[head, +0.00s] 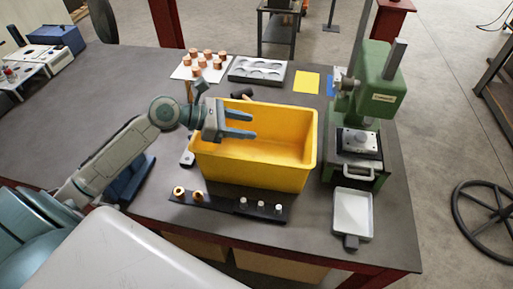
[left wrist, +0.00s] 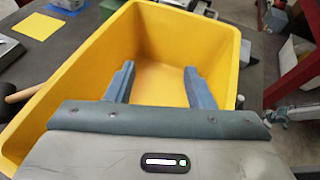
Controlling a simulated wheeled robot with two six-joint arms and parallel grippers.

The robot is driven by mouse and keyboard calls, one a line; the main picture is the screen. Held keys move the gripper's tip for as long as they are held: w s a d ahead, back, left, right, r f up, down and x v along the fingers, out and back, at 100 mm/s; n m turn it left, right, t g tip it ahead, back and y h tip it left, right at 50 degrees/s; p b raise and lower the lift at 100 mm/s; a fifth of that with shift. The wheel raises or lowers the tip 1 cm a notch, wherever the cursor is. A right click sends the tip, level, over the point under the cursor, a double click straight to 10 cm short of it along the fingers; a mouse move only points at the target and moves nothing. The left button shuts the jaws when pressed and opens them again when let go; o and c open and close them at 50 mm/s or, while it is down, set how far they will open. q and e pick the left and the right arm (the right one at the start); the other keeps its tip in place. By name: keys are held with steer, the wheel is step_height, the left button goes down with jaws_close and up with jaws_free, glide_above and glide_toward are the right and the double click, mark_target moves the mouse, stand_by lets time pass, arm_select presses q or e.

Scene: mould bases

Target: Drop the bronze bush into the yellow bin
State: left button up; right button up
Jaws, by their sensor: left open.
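The yellow bin (head: 255,174) stands open near the middle of the table; it also fills much of the left wrist view (left wrist: 55,105). My left gripper (head: 252,125) is over the bin's opening, its fingers apart and nothing between them. In the left wrist view, the left gripper (left wrist: 159,70) points into the bin, and the part of the floor that shows is bare. Two bronze-coloured pieces stand on a dark strip in front of the bin: a ring-like bush (head: 179,190) and a second piece (head: 197,196). I cannot tell which is the bronze bush. My right gripper is not in view.
The dark strip (head: 222,203) also bears several pale pieces. Copper cylinders stand on a white sheet (head: 185,72) behind, beside a grey tray (head: 240,75). A green press (head: 375,95) stands right of the bin, with a white-lined pan (head: 352,213) in front.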

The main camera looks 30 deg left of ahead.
arm_select(q)
steer(key=p+v, duration=0.8)
steer(key=v, duration=0.2)
steer(key=shift+p, duration=0.35)
stand_by(0.3)
steer(key=shift+s+a+r, duration=0.1)
stand_by(0.4)
